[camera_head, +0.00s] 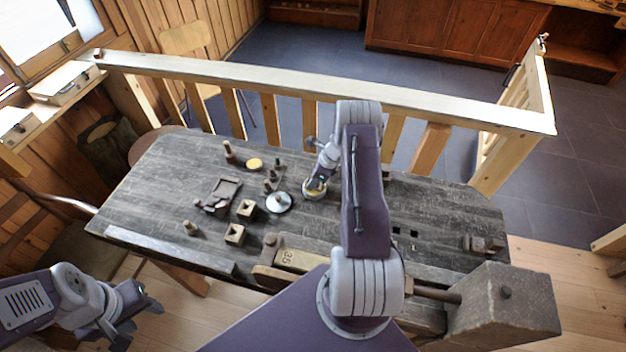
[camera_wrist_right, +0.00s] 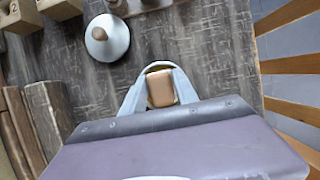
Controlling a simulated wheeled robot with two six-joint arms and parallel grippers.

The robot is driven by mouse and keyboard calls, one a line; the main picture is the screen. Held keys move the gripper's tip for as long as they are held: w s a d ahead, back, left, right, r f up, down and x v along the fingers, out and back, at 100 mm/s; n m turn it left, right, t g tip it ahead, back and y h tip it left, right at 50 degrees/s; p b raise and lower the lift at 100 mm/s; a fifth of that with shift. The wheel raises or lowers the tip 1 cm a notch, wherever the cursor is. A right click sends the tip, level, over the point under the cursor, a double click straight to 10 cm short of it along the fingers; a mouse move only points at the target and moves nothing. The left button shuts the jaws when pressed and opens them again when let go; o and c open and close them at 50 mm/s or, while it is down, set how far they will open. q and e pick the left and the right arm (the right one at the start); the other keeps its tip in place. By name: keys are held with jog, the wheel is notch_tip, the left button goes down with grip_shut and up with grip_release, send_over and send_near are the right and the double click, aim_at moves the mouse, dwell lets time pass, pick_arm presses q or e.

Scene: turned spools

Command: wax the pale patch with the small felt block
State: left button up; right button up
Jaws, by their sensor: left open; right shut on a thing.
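My right gripper (camera_head: 316,187) reaches down to the middle of the workbench (camera_head: 440,205). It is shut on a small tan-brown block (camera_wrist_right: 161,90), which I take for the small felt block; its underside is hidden. A yellowish rim shows around the block between the fingers, and I cannot tell whether it is a tin or a patch under it. A flat round yellow disc (camera_head: 255,163) lies further left on the bench. I cannot make out the pale patch for certain. My left gripper (camera_head: 128,318) is open and empty, off the bench's front left.
A pale disc with a wooden knob (camera_head: 279,202) stands just left of my right gripper, also in the right wrist view (camera_wrist_right: 107,38). A railing (camera_head: 260,78) runs behind.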

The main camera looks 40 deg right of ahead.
jog(key=shift+f+b, duration=0.5)
jog(key=shift+f, duration=0.05)
dwell(1.5)
notch_tip(320, 180, up, 7)
jog(key=p, duration=0.5)
jog(key=shift+r+p, duration=0.1)
jog(key=shift+p, duration=0.25)
dwell(0.4)
